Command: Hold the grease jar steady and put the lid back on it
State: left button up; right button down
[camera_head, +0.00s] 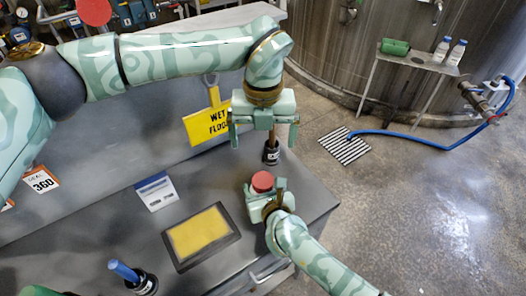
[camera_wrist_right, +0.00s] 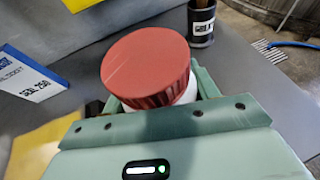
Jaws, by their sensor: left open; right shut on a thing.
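The grease jar shows as a white body (camera_wrist_right: 188,92) under a round red lid (camera_wrist_right: 147,66) in the right wrist view. The red lid also shows from above in the head view (camera_head: 262,181), near the bench's right end. The lid sits over the white body; whether it is seated or just resting I cannot tell. My right gripper (camera_head: 266,190) is shut on the jar from the near side, below the lid. My left gripper (camera_head: 263,143) is open and empty, pointing down, beyond the jar and above it, with its fingers spread wide.
A black cup (camera_head: 271,155) with a handle in it stands behind the jar. A yellow pad in a dark tray (camera_head: 234,239), a blue-and-white card (camera_head: 156,191) and a black pot (camera_head: 147,285) with a blue handle are to the left. A yellow sign (camera_head: 205,127) stands behind.

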pick_arm(q)
notch_tip(320, 180, up, 2)
jog(key=shift+r, duration=0.25)
pick_arm(e)
jog(key=shift+c, duration=1.6)
grip_release()
pick_arm(q)
notch_tip(320, 180, up, 3)
jog(key=p, duration=0.2)
jog(key=shift+p, duration=0.3)
pick_arm(e)
jog(key=v, duration=1.6)
jog(key=shift+s, duration=0.2)
